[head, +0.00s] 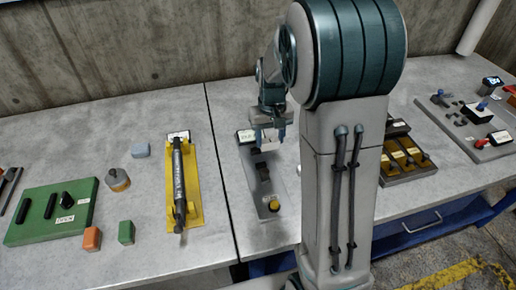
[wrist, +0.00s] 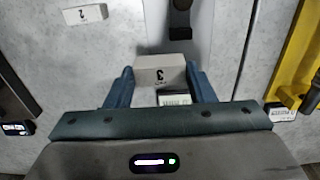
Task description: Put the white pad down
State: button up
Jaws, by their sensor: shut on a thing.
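The white pad (wrist: 163,72), a pale block marked "3", sits between the two blue fingers of my gripper (wrist: 161,84) in the wrist view. Both fingers press on its sides, so the gripper is shut on it. In the head view my gripper (head: 269,133) hangs over the far part of a grey plate (head: 268,185), and the pad (head: 270,146) shows small at its fingertips. I cannot tell how far the pad is above the plate. A second white block (wrist: 85,14), marked "2", lies on the table in the wrist view.
The grey plate carries a dark lever and a yellow knob (head: 274,204). A yellow fixture (head: 198,205) stands to its left, and a brown tray (head: 405,157) to its right beyond my arm. A green board (head: 52,213) lies far left. Bare tabletop shows between the fixtures.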

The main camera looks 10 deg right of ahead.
jog(key=a+f, duration=0.1)
jog(key=w+a+f, duration=0.1)
jog(key=a, duration=0.1)
jog(key=shift+f+p, duration=0.45)
jog(key=shift+f, duration=1.6)
jog(key=shift+f, duration=0.1)
jog(key=o, duration=1)
jog(key=shift+c, duration=0.2)
